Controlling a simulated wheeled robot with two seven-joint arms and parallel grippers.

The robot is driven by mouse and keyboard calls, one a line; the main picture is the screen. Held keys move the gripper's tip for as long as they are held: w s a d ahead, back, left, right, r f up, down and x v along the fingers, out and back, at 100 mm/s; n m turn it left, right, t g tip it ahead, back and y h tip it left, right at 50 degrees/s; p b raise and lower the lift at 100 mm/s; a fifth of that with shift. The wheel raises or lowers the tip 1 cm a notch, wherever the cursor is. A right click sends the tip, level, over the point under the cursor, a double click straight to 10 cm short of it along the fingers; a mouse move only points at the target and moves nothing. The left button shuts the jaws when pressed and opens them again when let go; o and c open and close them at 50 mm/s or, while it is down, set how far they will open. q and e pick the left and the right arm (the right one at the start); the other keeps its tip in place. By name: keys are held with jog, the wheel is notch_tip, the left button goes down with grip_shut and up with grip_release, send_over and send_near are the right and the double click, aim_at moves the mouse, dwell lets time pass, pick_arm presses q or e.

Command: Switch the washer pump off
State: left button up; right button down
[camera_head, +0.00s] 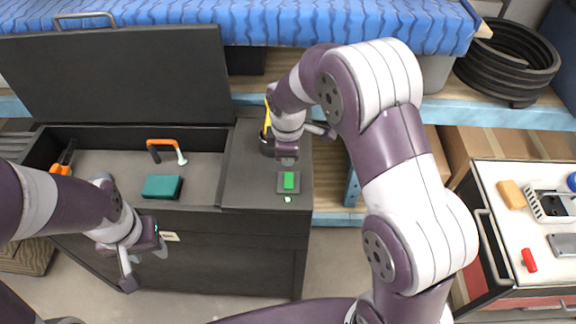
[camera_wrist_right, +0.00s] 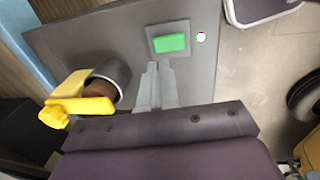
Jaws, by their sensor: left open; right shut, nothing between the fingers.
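A green rocker switch (camera_head: 289,181) sits in a grey plate on the dark cabinet top, right of the open bin. A small indicator light (camera_head: 288,199) beside it glows pale green. In the right wrist view the switch (camera_wrist_right: 171,43) and light (camera_wrist_right: 201,37) lie just beyond my fingertips. My right gripper (camera_head: 287,161) is shut and empty, its tips close to the plate's edge. I cannot tell whether they touch it. My left gripper (camera_head: 146,268) is open and empty, in front of the cabinet.
A dark cup (camera_wrist_right: 110,77) holding a yellow-handled tool (camera_wrist_right: 78,107) stands beside my right gripper. The raised lid (camera_head: 115,80) stands behind the bin, which holds an orange-handled tool (camera_head: 166,145) and a teal block (camera_head: 162,187). A white-topped cart (camera_head: 510,235) is at right.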

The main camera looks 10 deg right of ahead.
aim_at(288, 176)
jog(key=f+p, duration=0.1)
jog(key=f, duration=0.4)
jog(key=shift+w+f, duration=0.1)
jog(key=shift+w, duration=0.1)
jog(key=shift+w+d+f, duration=0.1)
jog(key=shift+w+f, duration=0.05)
jog(key=shift+f, duration=0.4)
